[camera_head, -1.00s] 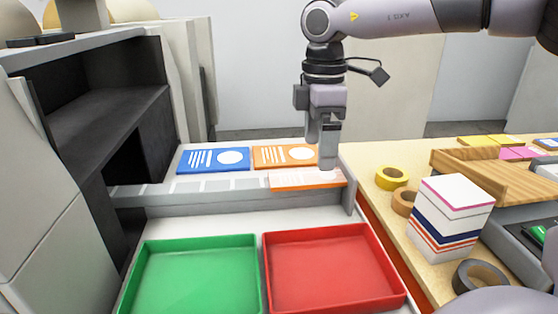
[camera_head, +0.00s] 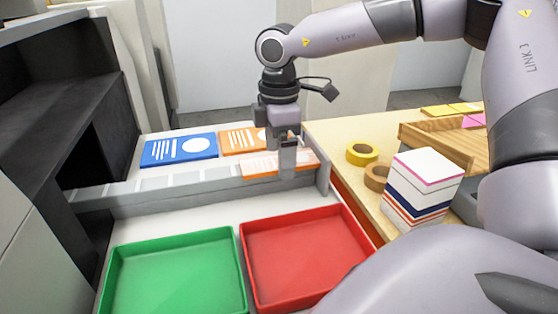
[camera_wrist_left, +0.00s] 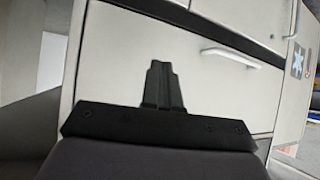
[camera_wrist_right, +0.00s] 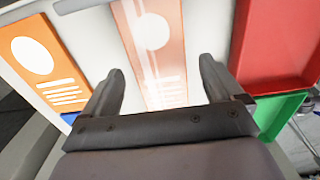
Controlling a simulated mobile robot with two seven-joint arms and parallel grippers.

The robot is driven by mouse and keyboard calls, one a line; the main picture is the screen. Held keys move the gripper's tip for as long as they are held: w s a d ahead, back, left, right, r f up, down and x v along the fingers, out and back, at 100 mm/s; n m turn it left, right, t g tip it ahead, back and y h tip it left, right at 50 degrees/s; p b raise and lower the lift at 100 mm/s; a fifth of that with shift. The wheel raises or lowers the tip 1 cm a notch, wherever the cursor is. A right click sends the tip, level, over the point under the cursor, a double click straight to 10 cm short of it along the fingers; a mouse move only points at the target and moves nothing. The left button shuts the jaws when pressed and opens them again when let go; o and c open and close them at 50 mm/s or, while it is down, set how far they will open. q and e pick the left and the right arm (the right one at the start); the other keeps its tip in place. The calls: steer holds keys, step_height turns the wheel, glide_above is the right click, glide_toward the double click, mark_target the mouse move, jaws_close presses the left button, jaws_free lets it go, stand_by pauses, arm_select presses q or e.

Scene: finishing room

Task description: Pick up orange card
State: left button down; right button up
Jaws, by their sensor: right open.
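An orange card (camera_head: 236,141) with white print lies on the white surface beside a blue card. It also shows in the right wrist view (camera_wrist_right: 35,55). A paler, washed-out orange card face (camera_head: 258,164) shows in front of it along the ledge; I cannot tell if it is a reflection. In the right wrist view this pale face (camera_wrist_right: 160,45) shows between the fingers. My right gripper (camera_head: 287,170) points down over the pale face, open, with nothing in its jaws. My left gripper (camera_wrist_left: 161,75) is seen only in its wrist view, fingers together and empty, facing a cabinet front.
A blue card (camera_head: 180,149) lies left of the orange one. A green tray (camera_head: 172,241) and a red tray (camera_head: 305,215) stand empty in front of the ledge. Tape rolls (camera_head: 362,154) and a striped block (camera_head: 424,185) stand on the wooden table at right.

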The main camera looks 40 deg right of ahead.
steer(key=c, duration=1.1)
steer(key=shift+r, duration=0.1)
